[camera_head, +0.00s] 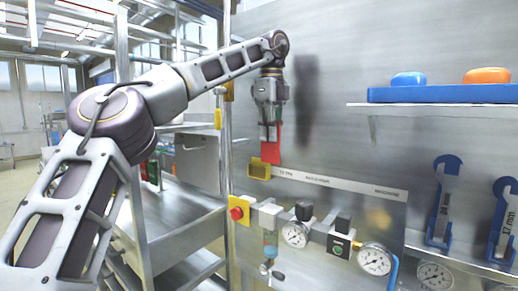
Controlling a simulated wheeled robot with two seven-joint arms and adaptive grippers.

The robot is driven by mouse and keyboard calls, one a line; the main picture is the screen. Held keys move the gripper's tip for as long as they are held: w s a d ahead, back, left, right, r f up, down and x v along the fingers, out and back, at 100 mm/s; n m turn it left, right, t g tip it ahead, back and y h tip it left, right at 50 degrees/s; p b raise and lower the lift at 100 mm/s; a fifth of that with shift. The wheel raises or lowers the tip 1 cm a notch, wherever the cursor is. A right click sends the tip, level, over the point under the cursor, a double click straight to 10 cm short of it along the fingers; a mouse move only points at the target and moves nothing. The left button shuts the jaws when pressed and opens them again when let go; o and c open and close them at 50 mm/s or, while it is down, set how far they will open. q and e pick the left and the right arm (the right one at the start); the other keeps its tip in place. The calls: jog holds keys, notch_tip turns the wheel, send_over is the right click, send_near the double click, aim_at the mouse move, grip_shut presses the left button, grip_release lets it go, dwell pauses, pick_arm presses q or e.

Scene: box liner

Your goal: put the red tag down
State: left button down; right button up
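The red tag (275,152) is a flat red piece hanging below my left gripper (269,132), which points straight down in front of the metal panel. The gripper's fingers look shut on the upper part of the tag. A yellow holder (259,169) on the panel is just below and slightly left of the tag. From this angle I cannot tell whether the tag touches the holder. My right gripper is not in view.
Below are a red button on a yellow box (237,213), valves and pressure gauges (295,234). At right, a shelf (440,108) carries a blue tray (440,94) with blue and orange pieces. Blue wrench holders (443,200) hang beneath. A metal cart (180,217) stands at left.

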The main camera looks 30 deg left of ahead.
pick_arm(q)
jog(key=w+a+f+p, duration=0.2)
jog(key=w+a+p, duration=0.2)
jog(key=w+a, duration=0.3)
jog(key=shift+a+f, duration=0.15)
jog(key=shift+a, duration=0.35)
dwell(0.7)
jog(key=shift+f, duration=0.1)
jog(key=shift+f, duration=0.45)
